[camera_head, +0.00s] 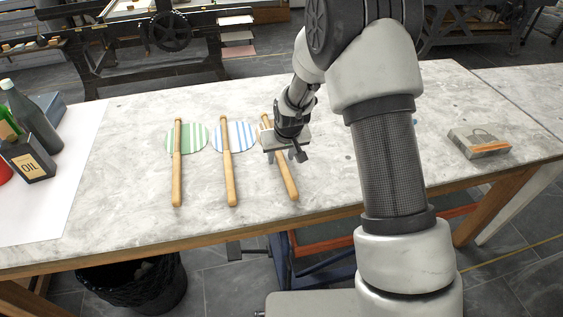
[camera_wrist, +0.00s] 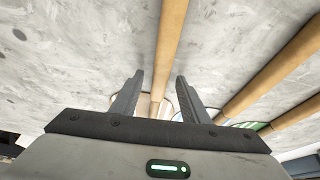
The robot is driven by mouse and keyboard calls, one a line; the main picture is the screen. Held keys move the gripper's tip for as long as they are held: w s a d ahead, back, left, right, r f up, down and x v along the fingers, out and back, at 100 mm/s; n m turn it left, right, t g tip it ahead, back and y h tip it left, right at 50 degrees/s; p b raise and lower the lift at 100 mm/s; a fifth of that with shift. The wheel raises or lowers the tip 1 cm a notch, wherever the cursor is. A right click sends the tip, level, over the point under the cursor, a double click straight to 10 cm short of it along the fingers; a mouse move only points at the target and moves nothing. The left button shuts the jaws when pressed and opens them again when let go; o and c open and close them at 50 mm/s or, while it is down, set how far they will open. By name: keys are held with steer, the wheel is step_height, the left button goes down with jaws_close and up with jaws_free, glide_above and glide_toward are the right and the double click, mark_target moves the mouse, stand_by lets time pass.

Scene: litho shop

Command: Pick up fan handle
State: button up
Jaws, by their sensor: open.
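Three fans lie on the marble-topped table, each with a long light-wood handle. The right fan handle (camera_head: 288,183) runs slightly aslant beneath my gripper (camera_head: 287,154), which hides most of that fan's head. The middle fan handle (camera_head: 230,185) has a blue-and-white striped head, and the left fan handle (camera_head: 177,180) a green-and-white striped one. In the wrist view, my gripper (camera_wrist: 160,76) is open and empty. The right fan handle (camera_wrist: 172,32) runs between the two fingers in the picture; I cannot tell whether they touch it. The other two handles show at the right there.
Dark bottles (camera_head: 33,118) and an oil can (camera_head: 27,158) stand on a white sheet (camera_head: 62,205) at the left. A grey block (camera_head: 480,141) lies at the table's right. The table's front edge is near the handle ends. A black bin (camera_head: 135,284) stands below.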

jaws_close()
